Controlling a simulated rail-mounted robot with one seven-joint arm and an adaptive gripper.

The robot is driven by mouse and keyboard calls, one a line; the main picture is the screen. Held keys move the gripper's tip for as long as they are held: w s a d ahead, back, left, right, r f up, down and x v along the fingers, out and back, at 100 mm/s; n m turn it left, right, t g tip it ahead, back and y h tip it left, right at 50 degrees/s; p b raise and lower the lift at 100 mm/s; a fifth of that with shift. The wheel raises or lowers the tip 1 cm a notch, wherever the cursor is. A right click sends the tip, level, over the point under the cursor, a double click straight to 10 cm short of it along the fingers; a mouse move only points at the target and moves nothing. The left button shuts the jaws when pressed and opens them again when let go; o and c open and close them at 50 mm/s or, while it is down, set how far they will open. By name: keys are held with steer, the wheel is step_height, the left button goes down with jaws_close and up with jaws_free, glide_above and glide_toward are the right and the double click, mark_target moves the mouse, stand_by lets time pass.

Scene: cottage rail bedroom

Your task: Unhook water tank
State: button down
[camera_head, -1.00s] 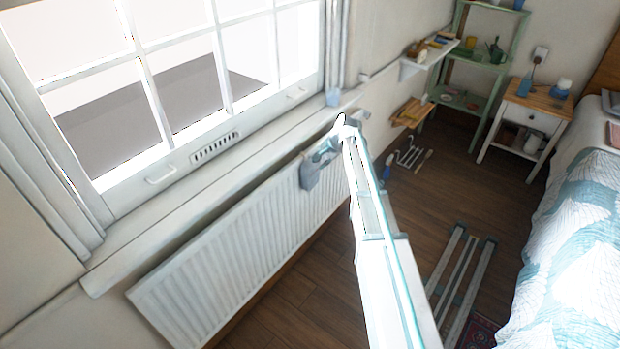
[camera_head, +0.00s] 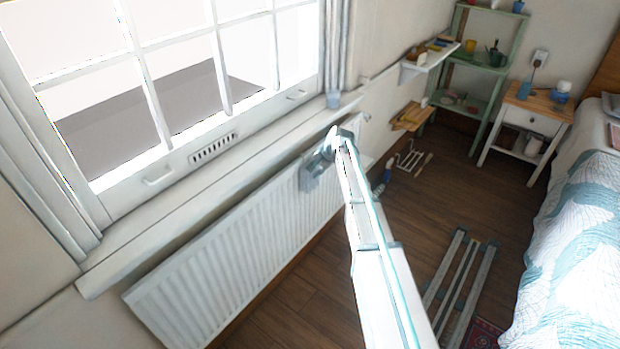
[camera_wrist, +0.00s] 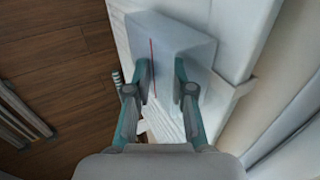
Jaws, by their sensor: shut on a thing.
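The water tank (camera_wrist: 190,42) is a pale grey, box-shaped vessel with a thin red line on it, seen at the top middle of the wrist view. It is against the white radiator (camera_head: 225,255), below the window sill. In the head view a grey piece that looks like the tank (camera_head: 309,180) shows beside the radiator's upper right part. My gripper (camera_wrist: 162,68) is shut on the tank, with its two teal-and-grey fingers against it. In the head view my gripper (camera_head: 325,152) is partly hidden by my arm. Whether the tank's hook still touches the radiator cannot be seen.
Wall shelves (camera_head: 410,116), a green rack (camera_head: 470,75) and a bedside table (camera_head: 535,105) stand beyond. A slatted frame (camera_head: 460,285) lies on the floor near the bed.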

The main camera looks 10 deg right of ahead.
steer(key=shift+w+a+r, duration=0.15)
steer(key=shift+r, duration=0.15)
steer(key=shift+r+p, duration=0.3)
steer(key=shift+r, duration=0.05)
steer(key=shift+r+p, duration=0.35)
steer(key=shift+r, duration=0.45)
stand_by(0.4)
steer(key=s+d, duration=0.5)
steer(key=shift+f, duration=0.15)
stand_by(1.0)
steer(key=shift+s, duration=0.1)
steer(key=shift+s+d, duration=0.1)
steer(key=s+d+r+p, duration=0.2)
steer(key=s+d+r, duration=0.1)
steer(key=s+d, duration=0.1)
stand_by(0.8)
